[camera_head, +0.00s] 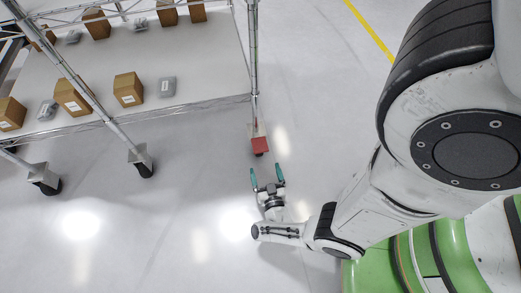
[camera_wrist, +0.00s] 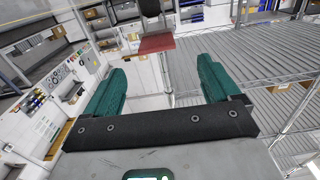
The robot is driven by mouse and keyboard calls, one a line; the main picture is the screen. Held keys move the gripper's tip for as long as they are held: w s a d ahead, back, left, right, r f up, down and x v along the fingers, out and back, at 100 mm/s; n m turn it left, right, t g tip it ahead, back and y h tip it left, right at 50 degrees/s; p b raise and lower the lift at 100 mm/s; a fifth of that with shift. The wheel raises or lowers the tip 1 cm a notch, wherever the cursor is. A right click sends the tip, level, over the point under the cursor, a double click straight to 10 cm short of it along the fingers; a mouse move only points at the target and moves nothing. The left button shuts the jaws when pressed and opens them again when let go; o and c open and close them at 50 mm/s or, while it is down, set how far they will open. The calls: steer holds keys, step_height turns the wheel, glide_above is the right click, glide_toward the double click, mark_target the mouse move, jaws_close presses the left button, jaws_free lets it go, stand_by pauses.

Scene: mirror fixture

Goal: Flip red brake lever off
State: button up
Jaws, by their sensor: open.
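The red brake lever (camera_head: 259,145) is at the foot of the cart's near right post, just above a dark caster wheel. It also shows in the wrist view (camera_wrist: 156,44) as a flat red plate, beyond and between my fingertips. My gripper (camera_head: 266,177) has teal fingers spread apart with nothing between them. It sits just below the lever in the head view, with a small gap, and points toward it. In the wrist view, my gripper (camera_wrist: 162,85) frames the lever from both sides. I cannot tell the exact distance.
A wire-shelf cart (camera_head: 200,60) carries several cardboard boxes (camera_head: 128,89) and grey packages. Its other posts end in caster wheels (camera_head: 140,160). The floor (camera_head: 130,230) around my gripper is clear. A yellow line (camera_head: 370,30) marks the floor at the upper right.

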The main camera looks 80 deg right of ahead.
mark_target(261, 148)
steer(key=x, duration=0.3)
steer(key=b+x, duration=0.1)
steer(key=x, duration=0.3)
steer(key=b+x, duration=0.1)
steer(key=x, duration=0.2)
steer(key=shift+s+d, duration=0.1)
steer(key=shift+d, duration=0.35)
